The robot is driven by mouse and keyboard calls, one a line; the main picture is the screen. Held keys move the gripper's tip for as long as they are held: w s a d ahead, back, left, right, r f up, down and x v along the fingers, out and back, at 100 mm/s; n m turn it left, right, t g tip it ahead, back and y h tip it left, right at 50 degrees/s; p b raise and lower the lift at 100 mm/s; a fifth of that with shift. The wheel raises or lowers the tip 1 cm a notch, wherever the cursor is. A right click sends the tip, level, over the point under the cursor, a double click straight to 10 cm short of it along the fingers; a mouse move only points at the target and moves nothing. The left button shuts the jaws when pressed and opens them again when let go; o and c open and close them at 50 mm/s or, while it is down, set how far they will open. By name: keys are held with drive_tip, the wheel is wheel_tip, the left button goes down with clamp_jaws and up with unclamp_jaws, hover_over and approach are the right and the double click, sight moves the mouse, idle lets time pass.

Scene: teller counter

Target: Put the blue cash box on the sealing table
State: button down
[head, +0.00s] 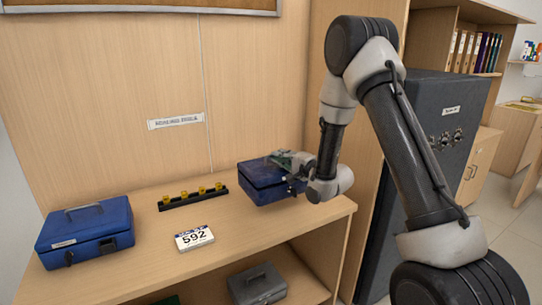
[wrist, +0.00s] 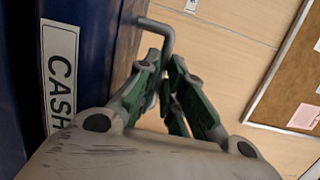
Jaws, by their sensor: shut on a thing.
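A blue cash box (head: 262,186) is at the right end of the wooden table (head: 150,250), below a wall sign (head: 176,121) that seems to read "Sealing table". My gripper (head: 290,163) comes from the right and is shut on this box's handle. In the wrist view my gripper's green fingers (wrist: 165,80) close around the bent grey handle (wrist: 158,32), beside the dark blue box side (wrist: 95,60) with its "CASH" label (wrist: 60,75). I cannot tell whether the box touches the tabletop or hangs just above it.
A second blue box (head: 87,235) sits at the table's left. A black strip with several yellow pieces (head: 192,198) and a "592" card (head: 194,238) lie between. A grey box (head: 258,284) is on the shelf below. A dark safe (head: 440,130) stands right.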

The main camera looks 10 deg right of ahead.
drive_tip(key=shift+f, duration=3)
drive_tip(key=c, duration=1.5)
unclamp_jaws()
drive_tip(key=shift+f, duration=0.15)
